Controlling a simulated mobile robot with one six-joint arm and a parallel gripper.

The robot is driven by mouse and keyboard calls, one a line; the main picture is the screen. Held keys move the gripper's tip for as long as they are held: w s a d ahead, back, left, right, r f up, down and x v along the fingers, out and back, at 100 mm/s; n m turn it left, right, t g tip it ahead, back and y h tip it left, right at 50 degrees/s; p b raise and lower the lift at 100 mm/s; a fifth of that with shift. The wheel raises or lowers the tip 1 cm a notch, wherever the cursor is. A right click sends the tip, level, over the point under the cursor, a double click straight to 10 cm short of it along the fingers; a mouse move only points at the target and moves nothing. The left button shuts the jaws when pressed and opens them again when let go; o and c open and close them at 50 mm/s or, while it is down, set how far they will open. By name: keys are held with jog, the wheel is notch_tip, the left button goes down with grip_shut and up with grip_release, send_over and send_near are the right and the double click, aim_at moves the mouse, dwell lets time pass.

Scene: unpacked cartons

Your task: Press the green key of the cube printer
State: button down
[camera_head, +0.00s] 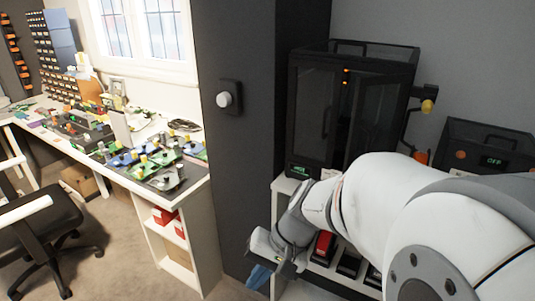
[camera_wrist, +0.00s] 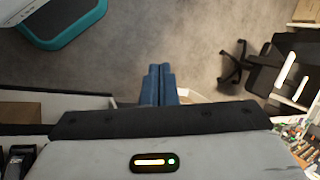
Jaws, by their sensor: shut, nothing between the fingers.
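A tall black printer (camera_head: 345,110) with dark glass doors stands on a white shelf unit, behind my arm. It looks like the cube printer. A small green-lit panel (camera_head: 300,171) is at its lower front left; I cannot tell whether a separate green key is there. My gripper (camera_head: 258,277) is low in front of the shelf unit, below and left of the printer, pointing down and apart from it. In the wrist view its blue fingers (camera_wrist: 159,85) are together and empty above the floor. The printer is not recognisable in the wrist view.
A second black machine (camera_head: 487,150) with a green "OFF" display stands at the right, partly behind my arm. A dark wall column (camera_head: 240,160) with a round knob separates the printer from a cluttered workbench (camera_head: 140,205). An office chair (camera_head: 45,235) stands left, with open floor beside it.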

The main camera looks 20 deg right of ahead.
jog(key=w+d+m+t+y, duration=0.4)
jog(key=w+d+m+t, duration=0.65)
jog(key=w+m, duration=0.2)
jog(key=d+f+m+t+h, duration=0.2)
jog(key=d+m+t+h, duration=0.1)
jog(key=d, duration=0.7)
jog(key=d+f+m+t+h, duration=0.2)
jog(key=d+m+t+h, duration=0.1)
jog(key=d+m+h, duration=0.3)
jog(key=d+h, duration=0.2)
jog(key=d, duration=0.2)
jog(key=shift+w+d+f, duration=0.15)
jog(key=shift+w+f, duration=0.2)
jog(key=shift+m, duration=0.25)
jog(key=shift+w+d+p, duration=0.3)
jog(key=shift+w+d, duration=1.15)
jog(key=shift+d, duration=0.2)
jog(key=shift+w+d+p, duration=0.25)
jog(key=shift+w+d, duration=1.15)
jog(key=shift+d, duration=0.25)
